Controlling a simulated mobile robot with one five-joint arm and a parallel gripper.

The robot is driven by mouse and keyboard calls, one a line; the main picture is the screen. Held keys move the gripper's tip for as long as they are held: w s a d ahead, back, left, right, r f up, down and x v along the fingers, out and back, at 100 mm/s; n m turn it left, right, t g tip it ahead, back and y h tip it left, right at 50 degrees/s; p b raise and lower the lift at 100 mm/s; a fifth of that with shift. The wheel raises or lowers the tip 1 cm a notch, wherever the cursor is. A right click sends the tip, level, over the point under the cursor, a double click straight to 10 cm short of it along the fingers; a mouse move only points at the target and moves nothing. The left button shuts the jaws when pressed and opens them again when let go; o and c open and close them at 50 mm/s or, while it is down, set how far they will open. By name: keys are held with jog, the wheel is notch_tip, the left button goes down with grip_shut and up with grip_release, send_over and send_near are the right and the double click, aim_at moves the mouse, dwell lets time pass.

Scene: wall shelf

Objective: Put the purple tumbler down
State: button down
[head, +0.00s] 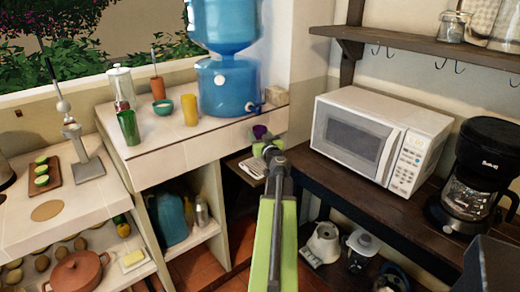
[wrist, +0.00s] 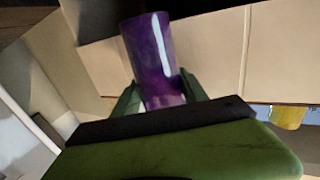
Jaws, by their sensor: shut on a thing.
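The purple tumbler (head: 260,131) shows small in the head view, at the far end of my outstretched arm. It is large in the wrist view (wrist: 150,50), a glossy, marbled purple cylinder, slightly tilted in that picture. My gripper (wrist: 158,93) is shut on it, with one green finger on each side of its near end. In the head view my gripper (head: 267,147) is in front of the right end of the white tiled counter (head: 190,146). I cannot tell whether the tumbler touches any surface.
On the counter stand a green cup (head: 128,127), a teal bowl (head: 163,107), a yellow cup (head: 190,109), an orange cup (head: 158,87) and a blue water dispenser (head: 228,88). The counter's front strip is mostly clear. A microwave (head: 362,140) and coffee maker (head: 478,175) stand right on a dark shelf.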

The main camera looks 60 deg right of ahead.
notch_tip(320, 180, down, 4)
jog(key=b, duration=0.4)
jog(key=shift+a+f, duration=0.1)
jog(key=shift+f, duration=0.1)
jog(key=shift+r, duration=0.25)
jog(key=shift+f, duration=0.2)
jog(key=c, duration=0.9)
grip_release()
jog(key=shift+r, duration=0.15)
